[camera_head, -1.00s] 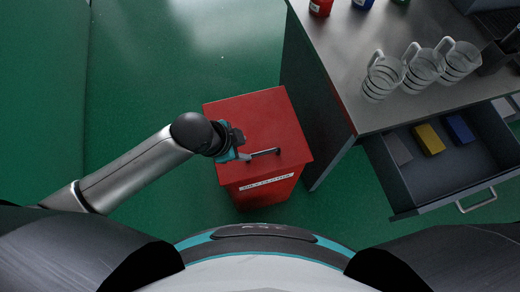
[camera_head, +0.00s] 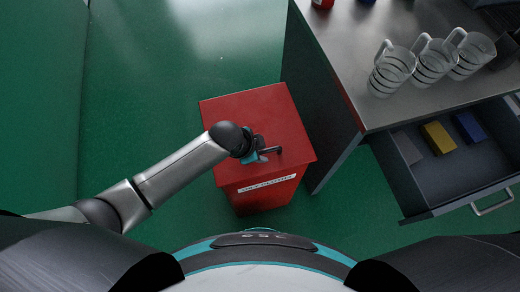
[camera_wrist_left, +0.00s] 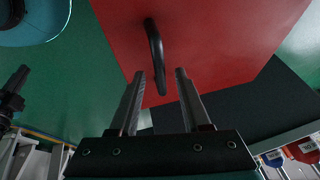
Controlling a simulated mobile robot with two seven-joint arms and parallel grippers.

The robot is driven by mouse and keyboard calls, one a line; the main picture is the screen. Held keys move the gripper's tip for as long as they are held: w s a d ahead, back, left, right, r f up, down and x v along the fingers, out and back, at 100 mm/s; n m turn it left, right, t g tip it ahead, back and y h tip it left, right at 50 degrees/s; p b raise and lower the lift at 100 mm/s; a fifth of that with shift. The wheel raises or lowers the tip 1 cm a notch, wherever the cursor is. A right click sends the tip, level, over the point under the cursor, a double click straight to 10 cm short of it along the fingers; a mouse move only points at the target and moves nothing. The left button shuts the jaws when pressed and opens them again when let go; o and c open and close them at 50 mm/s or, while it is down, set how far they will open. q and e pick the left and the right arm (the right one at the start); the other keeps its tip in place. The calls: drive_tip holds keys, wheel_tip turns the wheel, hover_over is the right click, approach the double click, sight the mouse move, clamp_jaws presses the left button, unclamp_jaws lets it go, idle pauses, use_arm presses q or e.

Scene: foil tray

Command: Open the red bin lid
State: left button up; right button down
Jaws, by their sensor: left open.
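The red bin (camera_head: 265,194) stands on the floor left of the bench, with a white label on its front. Its flat red lid (camera_head: 255,108) is closed. A dark handle (camera_head: 272,150) sits on the lid near the front edge; it also shows in the left wrist view (camera_wrist_left: 156,55). My left gripper (camera_head: 265,155) is over the lid at the handle. In the left wrist view its two fingers (camera_wrist_left: 160,75) are apart, with the handle's end near the gap between the tips. I cannot tell whether they touch it. My right gripper is not in view.
A grey bench (camera_head: 345,60) stands right of the bin, with glass jugs (camera_head: 391,72) on top. Its open drawer (camera_head: 455,170) juts out and holds a yellow block (camera_head: 437,138) and a blue block (camera_head: 469,127). Green floor (camera_head: 140,100) left of the bin is clear.

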use_arm(q)
clamp_jaws()
idle(0.3)
idle(1.1)
